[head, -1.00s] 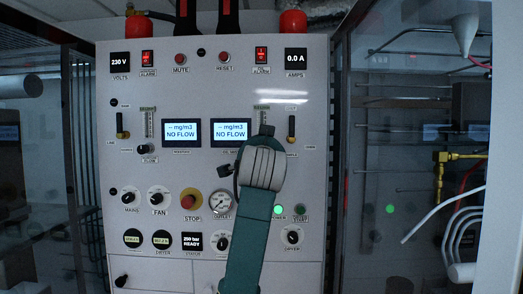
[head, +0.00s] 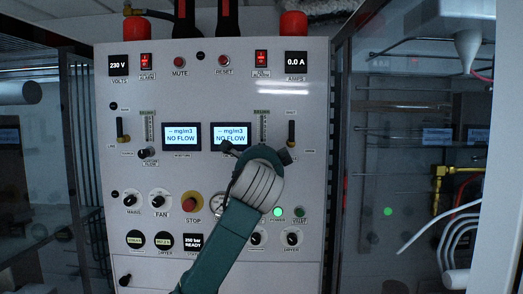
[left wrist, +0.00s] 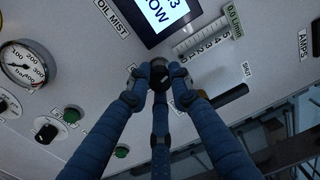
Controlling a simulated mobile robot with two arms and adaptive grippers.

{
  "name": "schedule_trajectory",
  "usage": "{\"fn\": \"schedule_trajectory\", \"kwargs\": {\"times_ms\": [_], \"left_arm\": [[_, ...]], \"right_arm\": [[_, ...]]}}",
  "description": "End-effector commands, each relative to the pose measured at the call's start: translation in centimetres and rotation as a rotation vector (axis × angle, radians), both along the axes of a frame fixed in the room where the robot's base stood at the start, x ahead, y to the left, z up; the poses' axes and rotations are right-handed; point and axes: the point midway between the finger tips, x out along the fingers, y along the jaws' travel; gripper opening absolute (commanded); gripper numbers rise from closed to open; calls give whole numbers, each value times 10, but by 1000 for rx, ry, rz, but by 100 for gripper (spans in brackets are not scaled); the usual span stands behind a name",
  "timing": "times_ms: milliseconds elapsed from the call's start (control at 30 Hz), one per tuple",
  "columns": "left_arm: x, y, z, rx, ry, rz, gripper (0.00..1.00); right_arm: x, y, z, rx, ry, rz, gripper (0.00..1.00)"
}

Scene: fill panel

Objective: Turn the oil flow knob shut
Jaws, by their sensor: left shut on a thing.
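The oil flow knob (left wrist: 159,68) is a dark round knob on the panel, below the right flow scale and the screen in the left wrist view. My left gripper (left wrist: 158,76) has its blue fingers closed around it from both sides. In the head view my left arm and wrist cover the knob and most of the fingers. The right screen (head: 230,136) reads "NO FLOW". My right gripper is in neither view.
A black lever (left wrist: 222,100) sits close to the right finger in the wrist view. A pressure gauge (left wrist: 24,65) and a selector knob (left wrist: 46,131) lie to the left. The left flow knob (head: 145,153) is clear of my arm.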

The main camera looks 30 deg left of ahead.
Motion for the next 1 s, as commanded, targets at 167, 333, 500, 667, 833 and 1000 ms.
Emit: {"fn": "schedule_trajectory", "kwargs": {"times_ms": [167, 333, 500, 667, 833, 1000], "left_arm": [[0, 1, 0, 95, 64, 2, 0], [0, 1, -2, 154, 103, 1, 0], [0, 0, -2, 187, 122, 1, 0], [0, 0, -3, 198, 128, 0, 0], [1, 0, -3, 199, 128, 0, 0], [1, 0, -3, 198, 128, 0, 22]], "right_arm": [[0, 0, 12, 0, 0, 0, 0], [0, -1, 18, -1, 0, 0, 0], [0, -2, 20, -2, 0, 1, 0], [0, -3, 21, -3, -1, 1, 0], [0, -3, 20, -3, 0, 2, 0], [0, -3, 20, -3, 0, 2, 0]]}}
